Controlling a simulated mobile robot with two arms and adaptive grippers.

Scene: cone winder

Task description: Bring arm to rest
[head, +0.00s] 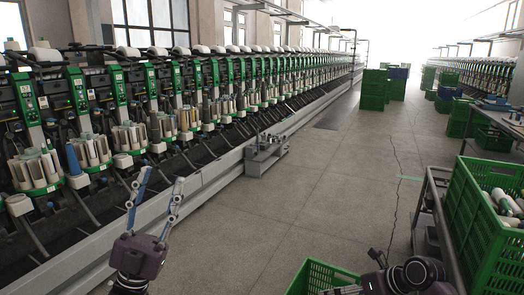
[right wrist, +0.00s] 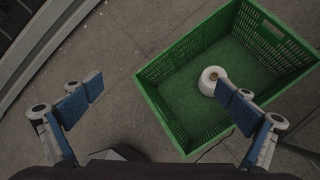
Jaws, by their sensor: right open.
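My left gripper (head: 162,178) is in the lower left of the head view, its two fingers pointing up and spread apart with nothing between them. It is in front of the winding machine (head: 200,110). My right arm (head: 405,278) shows dark at the bottom right of the head view; its fingers are not clear there. In the right wrist view my right gripper (right wrist: 160,90) is open and empty, its fingers wide apart. Its right finger overlaps a green crate (right wrist: 160,110) with a white bobbin (right wrist: 211,80) lying inside, apart from the finger as far as I can tell.
The green crate's rim (head: 318,270) shows at the bottom of the head view. Another green crate (head: 475,230) with several cones stands on a metal cart at the right. A small metal stand (head: 266,158) sits by the machine.

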